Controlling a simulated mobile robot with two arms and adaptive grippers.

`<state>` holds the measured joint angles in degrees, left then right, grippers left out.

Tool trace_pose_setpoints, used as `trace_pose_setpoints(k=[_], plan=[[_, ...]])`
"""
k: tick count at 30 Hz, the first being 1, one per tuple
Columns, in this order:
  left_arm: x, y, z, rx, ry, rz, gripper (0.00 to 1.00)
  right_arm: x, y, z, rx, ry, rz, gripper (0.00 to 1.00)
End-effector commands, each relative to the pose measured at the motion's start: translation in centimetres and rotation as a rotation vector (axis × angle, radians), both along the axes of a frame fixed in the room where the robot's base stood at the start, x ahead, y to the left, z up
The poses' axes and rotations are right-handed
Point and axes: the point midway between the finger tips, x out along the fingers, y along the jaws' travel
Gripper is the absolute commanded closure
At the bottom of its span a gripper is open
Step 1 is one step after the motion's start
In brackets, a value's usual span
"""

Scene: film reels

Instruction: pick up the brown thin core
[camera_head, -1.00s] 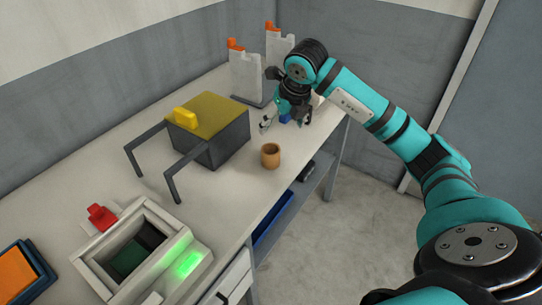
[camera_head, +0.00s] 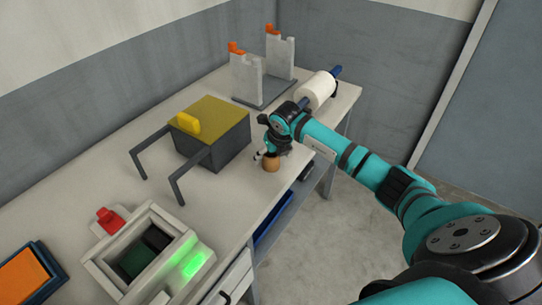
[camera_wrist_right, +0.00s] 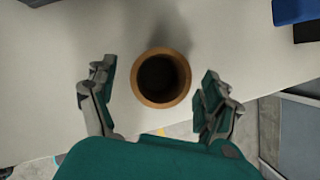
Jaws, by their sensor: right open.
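The brown thin core (camera_head: 270,164) is a short hollow cylinder standing upright near the table's front edge. In the right wrist view I look down into the open top of the core (camera_wrist_right: 161,78). My right gripper (camera_head: 266,157) is at the core, and its arm partly hides the core in the head view. In the right wrist view the two fingers of the gripper (camera_wrist_right: 157,88) are apart, one on each side of the core, with gaps on both sides. My left gripper is not in view.
A grey box with a yellow lid (camera_head: 222,117) stands left of the core, with grey bars beside it. A white roll on a blue rod (camera_head: 318,89) and a grey stand (camera_head: 262,98) are at the back. A box with a green light (camera_head: 193,262) is in front.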

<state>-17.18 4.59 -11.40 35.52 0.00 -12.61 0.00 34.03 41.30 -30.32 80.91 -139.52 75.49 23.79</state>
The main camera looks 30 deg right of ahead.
Motion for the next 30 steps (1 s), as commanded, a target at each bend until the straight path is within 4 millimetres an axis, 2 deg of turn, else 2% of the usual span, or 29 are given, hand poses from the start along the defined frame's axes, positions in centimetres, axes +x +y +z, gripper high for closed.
trace_pose_setpoints(k=[5, 12, 25, 30], plan=[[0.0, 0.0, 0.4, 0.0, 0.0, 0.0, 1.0, 0.7, -0.1, -1.5, 0.0, -0.001, -0.001, 0.17], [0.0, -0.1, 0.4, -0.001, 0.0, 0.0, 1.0, 0.8, -0.1, -1.7, 0.0, -0.002, 0.0, 0.17], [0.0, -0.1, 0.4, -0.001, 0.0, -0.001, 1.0, 0.8, -0.1, -1.6, 0.0, -0.002, 0.0, 0.73], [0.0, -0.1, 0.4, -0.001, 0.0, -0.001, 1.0, 0.8, -0.1, -1.6, 0.0, -0.002, 0.0, 0.73]])
